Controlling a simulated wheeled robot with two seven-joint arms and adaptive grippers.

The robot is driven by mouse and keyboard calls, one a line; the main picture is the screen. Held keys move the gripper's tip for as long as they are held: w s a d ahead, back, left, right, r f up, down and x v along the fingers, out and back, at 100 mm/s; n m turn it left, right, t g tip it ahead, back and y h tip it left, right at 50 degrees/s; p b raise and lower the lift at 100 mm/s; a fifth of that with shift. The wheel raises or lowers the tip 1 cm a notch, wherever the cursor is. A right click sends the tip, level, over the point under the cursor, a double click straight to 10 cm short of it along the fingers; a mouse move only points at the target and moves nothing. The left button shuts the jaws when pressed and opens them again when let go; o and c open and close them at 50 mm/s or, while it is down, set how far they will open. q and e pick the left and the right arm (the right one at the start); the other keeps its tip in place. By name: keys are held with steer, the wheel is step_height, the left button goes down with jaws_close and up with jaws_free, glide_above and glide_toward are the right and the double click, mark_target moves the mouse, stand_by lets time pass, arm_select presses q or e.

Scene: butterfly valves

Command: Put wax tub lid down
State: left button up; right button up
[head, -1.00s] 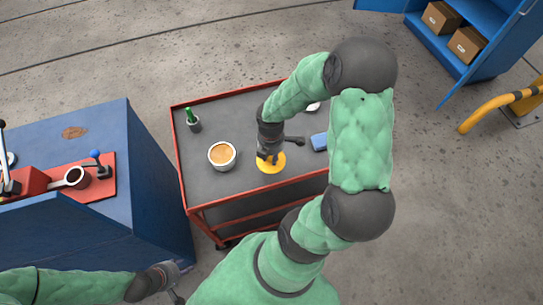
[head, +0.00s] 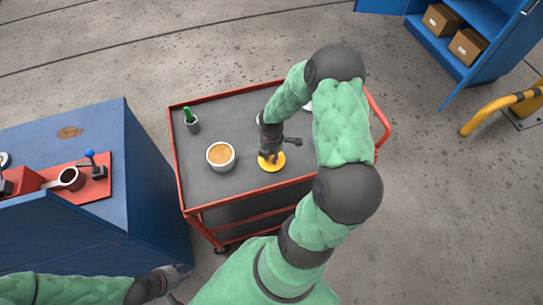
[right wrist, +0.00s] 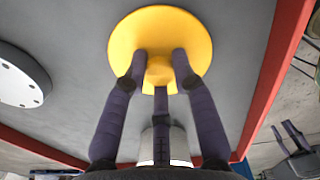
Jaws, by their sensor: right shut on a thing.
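The yellow round lid (head: 273,166) is over the grey top of the cart, near its front edge. My right gripper (head: 270,154) is above it, fingers closed around its central knob. The right wrist view shows the lid's yellow disc (right wrist: 190,28) with the fingers (right wrist: 160,62) on the knob. Whether the lid touches the cart top is hard to tell. The open white tub (head: 221,164) with orange-brown wax stands upright to the left of the lid, apart from it. My left gripper (head: 176,282) is low at the left, empty; its jaws are too unclear to judge.
The cart has a red rim (head: 174,150). A dark cup with a green item (head: 191,121) stands at its back left. A blue bench (head: 105,200) with a red fixture (head: 95,190) stands left of the cart. A pale disc (right wrist: 20,78) lies near the lid in the wrist view.

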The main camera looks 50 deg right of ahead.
steer(key=shift+f, duration=0.1)
steer(key=o, duration=0.9)
steer(key=shift+r, duration=0.25)
step_height(320, 180, up, 12)
steer(key=p, duration=0.3)
steer(key=shift+f+p, duration=0.1)
steer(key=shift+p, duration=0.2)
